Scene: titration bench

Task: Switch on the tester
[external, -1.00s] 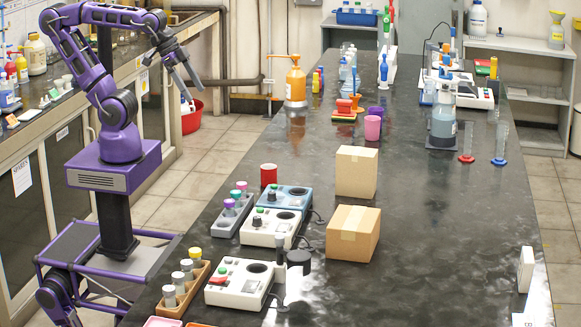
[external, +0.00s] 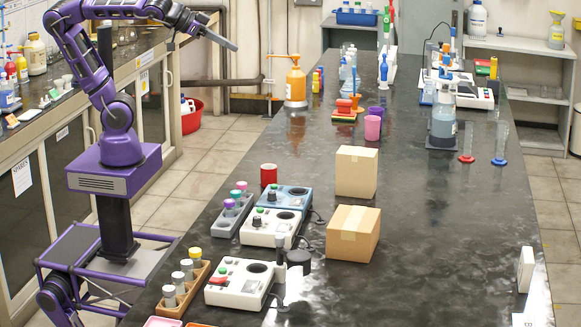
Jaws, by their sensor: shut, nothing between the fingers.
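Three tester-like boxes stand in a row on the dark bench. The nearest, a white box (external: 222,294), has a green button, a red part and a dark round well. Behind it is another white box (external: 261,238) with a dark knob and a green button. The farthest is a blue box (external: 297,190) with a dark knob and a round well. I cannot tell which one is the tester or whether any is on. My gripper (external: 236,47) is shut and empty, high above the floor left of the bench, apart from all the boxes.
A wooden rack (external: 183,291) and a grey rack (external: 231,222) of capped vials flank the boxes on the left. A red mug (external: 268,174) stands behind them. Two cardboard boxes (external: 354,234) stand to the right.

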